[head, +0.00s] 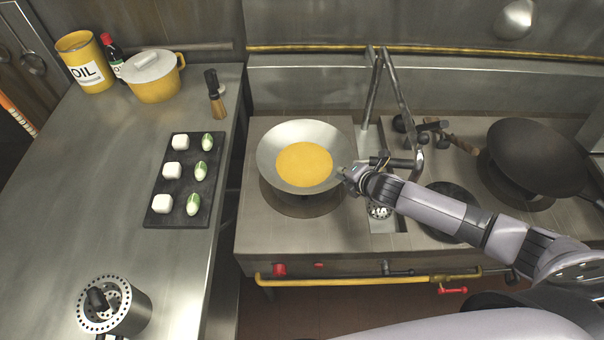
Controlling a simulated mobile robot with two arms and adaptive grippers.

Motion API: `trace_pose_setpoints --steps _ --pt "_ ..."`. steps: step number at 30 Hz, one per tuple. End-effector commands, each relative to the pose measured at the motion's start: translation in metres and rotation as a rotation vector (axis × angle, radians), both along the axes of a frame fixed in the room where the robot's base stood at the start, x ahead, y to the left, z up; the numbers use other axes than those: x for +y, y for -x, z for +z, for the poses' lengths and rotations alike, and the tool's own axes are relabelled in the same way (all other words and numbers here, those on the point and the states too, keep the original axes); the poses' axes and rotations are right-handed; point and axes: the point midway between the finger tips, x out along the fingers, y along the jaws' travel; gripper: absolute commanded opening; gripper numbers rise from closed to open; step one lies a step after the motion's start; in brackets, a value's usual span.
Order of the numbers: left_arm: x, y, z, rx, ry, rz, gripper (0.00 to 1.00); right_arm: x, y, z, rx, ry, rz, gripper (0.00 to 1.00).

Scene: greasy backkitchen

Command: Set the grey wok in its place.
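The grey wok (270,146) is a wide, pale metal bowl with a round yellow layer (305,164) in its bottom. In the head view it sits over the left burner (300,207) of the stove and looks about level. Whether it rests fully on the burner I cannot tell. My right gripper (345,174) is at the wok's right rim, with the arm coming in from the right. The fingers are small and partly hidden, so their grip on a handle or rim is unclear. My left gripper is out of view.
A dark wok (537,152) sits at the right burner. The middle burner (450,207) is empty. A tall metal faucet frame (373,90) rises behind my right gripper. A black tray (179,219) with white and green pieces, a yellow pot (156,88) and an oil can (84,68) stand left.

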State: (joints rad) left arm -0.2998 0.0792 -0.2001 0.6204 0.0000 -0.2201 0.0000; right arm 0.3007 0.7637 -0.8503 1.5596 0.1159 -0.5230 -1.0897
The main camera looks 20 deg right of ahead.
Motion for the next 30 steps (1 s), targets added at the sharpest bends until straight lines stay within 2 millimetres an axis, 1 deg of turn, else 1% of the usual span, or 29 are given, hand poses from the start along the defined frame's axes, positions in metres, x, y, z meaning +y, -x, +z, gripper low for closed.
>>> trace_pose_setpoints --steps 1,17,20,21,30 --pt "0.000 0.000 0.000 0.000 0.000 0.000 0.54 0.001 -0.002 0.003 -0.008 -0.004 0.002 0.00" --pt "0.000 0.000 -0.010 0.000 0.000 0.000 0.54 0.001 -0.002 -0.011 -0.007 -0.003 0.001 0.00" --pt "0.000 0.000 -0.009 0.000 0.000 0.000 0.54 0.001 -0.003 -0.010 -0.008 -0.004 0.001 0.00" --pt "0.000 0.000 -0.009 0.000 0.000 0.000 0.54 0.001 -0.003 -0.010 -0.008 -0.004 0.001 0.03" --pt "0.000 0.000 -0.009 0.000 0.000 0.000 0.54 0.000 -0.001 -0.012 -0.003 -0.002 0.001 0.23"
